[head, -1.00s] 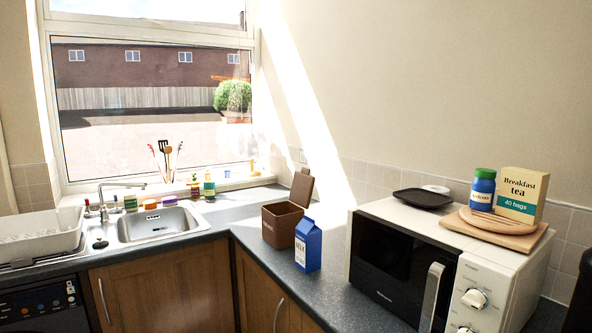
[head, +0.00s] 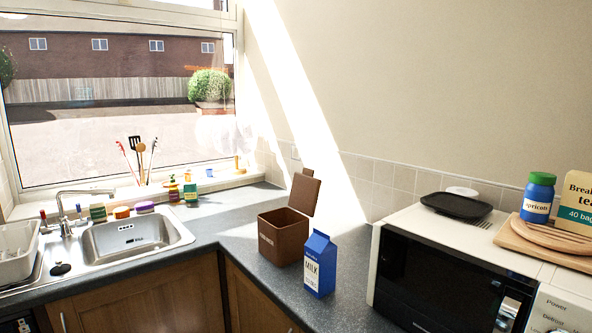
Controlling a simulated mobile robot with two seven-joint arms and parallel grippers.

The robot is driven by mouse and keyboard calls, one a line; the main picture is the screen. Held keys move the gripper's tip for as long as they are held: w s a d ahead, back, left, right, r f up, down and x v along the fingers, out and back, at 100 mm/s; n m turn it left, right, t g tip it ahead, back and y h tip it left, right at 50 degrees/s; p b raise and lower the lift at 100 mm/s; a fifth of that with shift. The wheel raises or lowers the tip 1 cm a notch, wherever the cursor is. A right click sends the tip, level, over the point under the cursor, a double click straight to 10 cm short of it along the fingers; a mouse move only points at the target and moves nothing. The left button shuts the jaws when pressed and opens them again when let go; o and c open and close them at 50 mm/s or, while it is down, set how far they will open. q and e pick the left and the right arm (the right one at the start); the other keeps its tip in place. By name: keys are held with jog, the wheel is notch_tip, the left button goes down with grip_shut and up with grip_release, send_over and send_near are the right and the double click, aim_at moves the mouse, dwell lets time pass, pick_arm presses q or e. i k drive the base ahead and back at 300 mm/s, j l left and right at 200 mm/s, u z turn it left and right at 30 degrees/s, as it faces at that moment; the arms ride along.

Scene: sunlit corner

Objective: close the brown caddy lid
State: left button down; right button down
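The brown caddy (head: 283,237) stands on the dark counter in the corner, between the sink and the microwave. Its brown lid (head: 304,193) is open, hinged up at the back and standing roughly upright above the box. A blue milk carton (head: 320,265) stands just in front and to the right of the caddy and covers part of its right side in the head view. Neither of my grippers shows in the head view.
The microwave (head: 450,270) stands to the right, with a black tray (head: 456,206), a blue jar (head: 537,197) and a tea box on top. The sink (head: 135,236) is to the left. The counter left of the caddy is clear.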

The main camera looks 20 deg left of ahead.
aim_at(305, 189)
jog(key=i+j, duration=0.2)
jog(key=j, duration=0.2)
jog(key=i+j, duration=0.15)
jog(key=j, duration=0.2)
jog(key=i+j, duration=0.2)
jog(key=j, duration=0.2)
jog(key=i+j+u, duration=0.1)
jog(key=j, duration=0.25)
jog(key=i+j, duration=0.25)
jog(key=j, duration=0.15)
